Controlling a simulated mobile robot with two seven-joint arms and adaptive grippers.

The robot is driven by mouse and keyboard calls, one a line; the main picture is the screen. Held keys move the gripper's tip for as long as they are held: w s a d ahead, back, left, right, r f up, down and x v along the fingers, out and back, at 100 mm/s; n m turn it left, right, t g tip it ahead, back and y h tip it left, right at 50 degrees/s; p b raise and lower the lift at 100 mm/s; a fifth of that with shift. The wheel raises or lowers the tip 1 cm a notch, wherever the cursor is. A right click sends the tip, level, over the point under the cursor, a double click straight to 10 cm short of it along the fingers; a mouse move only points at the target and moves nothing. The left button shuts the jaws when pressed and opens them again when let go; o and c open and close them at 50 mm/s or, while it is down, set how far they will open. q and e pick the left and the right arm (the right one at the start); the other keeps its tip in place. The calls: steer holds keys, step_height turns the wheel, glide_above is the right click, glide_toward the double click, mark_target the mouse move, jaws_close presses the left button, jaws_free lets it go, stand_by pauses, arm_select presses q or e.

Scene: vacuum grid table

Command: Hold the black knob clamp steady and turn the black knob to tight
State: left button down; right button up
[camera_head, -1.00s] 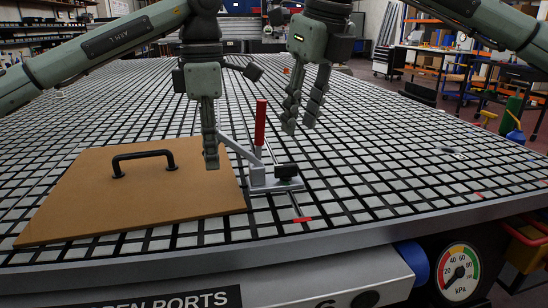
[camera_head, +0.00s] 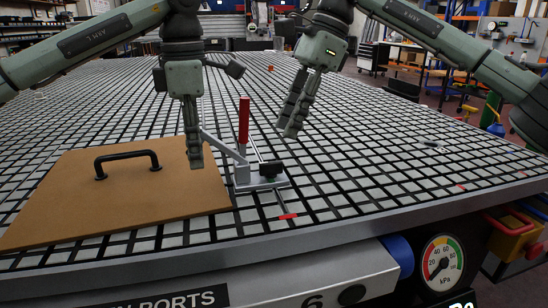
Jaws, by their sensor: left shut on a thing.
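The black knob clamp (camera_head: 244,178) stands on the gridded table beside the right edge of a brown board. It has a grey metal base and bar, an upright red handle (camera_head: 244,120) and a black knob (camera_head: 270,169) on its right side. My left gripper (camera_head: 195,163) points down over the board, left of the red handle. It is shut on the clamp's grey bar; its fingers hide the bar's end. My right gripper (camera_head: 287,131) hangs tilted above and slightly right of the black knob, apart from it. Its two fingers are parted and empty, partly overlapping in this view.
The brown board (camera_head: 120,205) with a black handle (camera_head: 127,160) lies at the left. The table's front edge is near, with a pressure gauge (camera_head: 440,262) below.

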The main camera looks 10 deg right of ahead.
mark_target(272, 162)
steer(key=x, duration=0.8)
steer(key=shift+f, duration=0.15)
jaws_close()
